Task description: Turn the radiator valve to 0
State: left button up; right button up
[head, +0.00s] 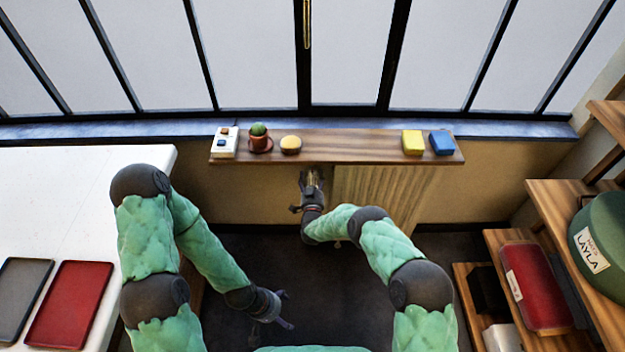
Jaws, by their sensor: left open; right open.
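The ribbed tan radiator (385,195) stands against the wall under the wooden shelf. My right gripper (313,177) is open, just left of the radiator's upper left end and close below the shelf's front edge. Something small and pale shows between its fingers; I cannot tell whether it is the valve or whether the fingers touch it. No valve dial or numbers can be made out. My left gripper (284,308) is open and empty, low over the dark floor, well away from the radiator.
The wooden shelf (350,146) holds a white box with buttons (225,142), a potted cactus (259,139), a round yellow-topped thing (291,145), and yellow (412,142) and blue (441,142) blocks. A white table (70,190) with trays is left; wooden shelving (560,215) is right.

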jog(key=c, duration=1.1)
jog(key=shift+c, duration=0.2)
jog(key=shift+n, duration=0.3)
